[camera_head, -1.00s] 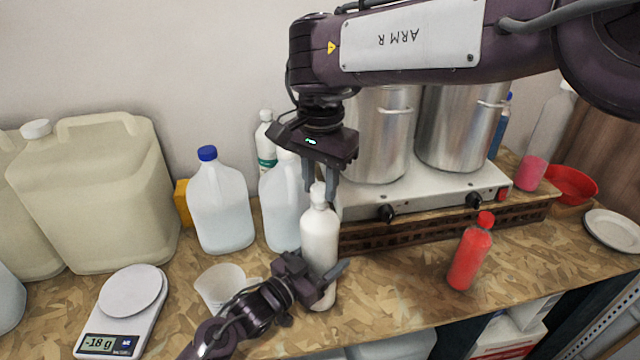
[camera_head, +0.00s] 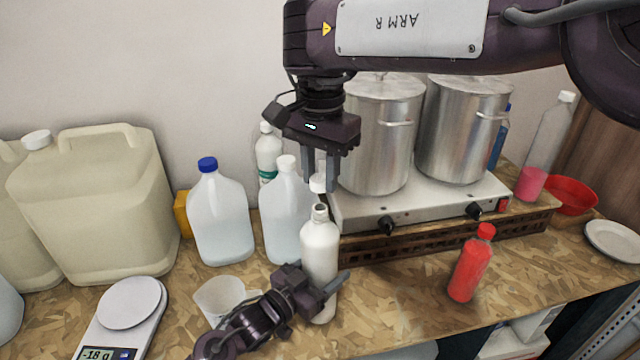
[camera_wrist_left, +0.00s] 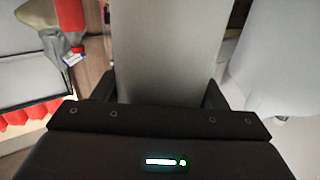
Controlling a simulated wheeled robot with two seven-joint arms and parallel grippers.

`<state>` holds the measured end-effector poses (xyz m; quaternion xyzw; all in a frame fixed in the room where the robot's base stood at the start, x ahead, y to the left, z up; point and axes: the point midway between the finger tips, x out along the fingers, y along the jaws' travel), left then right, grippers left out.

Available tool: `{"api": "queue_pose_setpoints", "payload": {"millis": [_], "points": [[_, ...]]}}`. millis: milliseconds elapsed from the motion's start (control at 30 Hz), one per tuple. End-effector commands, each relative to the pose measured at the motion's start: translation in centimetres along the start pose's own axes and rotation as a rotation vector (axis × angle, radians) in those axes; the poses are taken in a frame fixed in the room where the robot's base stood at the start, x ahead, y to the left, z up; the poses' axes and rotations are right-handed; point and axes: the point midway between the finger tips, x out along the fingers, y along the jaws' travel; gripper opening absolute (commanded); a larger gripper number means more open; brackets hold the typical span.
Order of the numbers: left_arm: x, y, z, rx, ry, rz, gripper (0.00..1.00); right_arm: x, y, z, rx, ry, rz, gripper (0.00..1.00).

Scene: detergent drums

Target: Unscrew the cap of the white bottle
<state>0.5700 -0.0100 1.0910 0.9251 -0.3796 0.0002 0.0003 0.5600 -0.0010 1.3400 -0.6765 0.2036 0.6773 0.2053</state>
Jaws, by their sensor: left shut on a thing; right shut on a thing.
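The white bottle (camera_head: 320,246) stands upright near the front of the table, its neck bare and open at the top. My left gripper (camera_head: 328,292) is shut around its lower body. In the left wrist view the bottle's body (camera_wrist_left: 172,50) fills the middle, between the fingers. My right gripper (camera_head: 320,178) points down just above the bottle and is shut on the white cap (camera_head: 317,184). The cap is apart from the neck, a little above it. The fingers partly hide the cap.
A blue-capped jug (camera_head: 220,218) and a white-capped jug (camera_head: 284,215) stand behind left. A measuring cup (camera_head: 218,300) and a scale (camera_head: 128,304) are left. The burner (camera_head: 430,204) with steel pots is behind right. A red bottle (camera_head: 470,265) stands right, with clear table between.

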Motion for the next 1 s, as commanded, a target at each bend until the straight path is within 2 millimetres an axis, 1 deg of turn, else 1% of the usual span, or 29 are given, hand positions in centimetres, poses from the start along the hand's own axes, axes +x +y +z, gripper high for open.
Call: {"api": "queue_pose_setpoints", "payload": {"millis": [33, 100, 267, 300, 467, 767, 867, 967, 1000], "points": [[-0.1, 0.1, 0.3, -0.003, -0.007, 0.002, 0.02, -0.5, 0.0, 0.0, 0.0, 0.0, 0.0, 0.02], [-0.1, 0.1, 0.3, -0.003, -0.007, 0.002, 0.02, -0.8, 0.0, 0.0, 0.0, 0.0, 0.0, 0.02], [-0.1, 0.1, 0.3, -0.003, -0.007, 0.002, 0.02, -0.8, 0.0, 0.1, 0.0, -0.001, 0.001, 0.02], [-0.1, 0.1, 0.3, -0.003, -0.007, 0.002, 0.7, -0.8, 0.0, 0.1, 0.0, -0.001, 0.001, 0.02], [0.0, 0.1, 0.2, -0.002, -0.005, 0.001, 0.91, -0.8, 0.0, 0.1, 0.0, -0.001, 0.001, 0.02], [-0.2, 0.0, 0.1, -0.001, -0.002, 0.0, 0.91, -0.7, 0.0, 0.1, 0.0, -0.001, 0.001, 0.02], [-1.0, 0.0, 0.3, -0.001, -0.003, 0.0, 0.91, -0.4, 0.0, 0.1, 0.0, -0.001, 0.001, 0.02], [-2.6, 0.0, 0.5, 0.0, -0.005, 0.0, 0.91, 0.2, 0.0, 0.1, 0.0, -0.001, 0.001, 0.02], [-3.4, 0.1, 0.6, 0.001, -0.005, 0.001, 0.91, 0.5, 0.0, 0.1, 0.0, -0.001, 0.001, 0.02]]}}
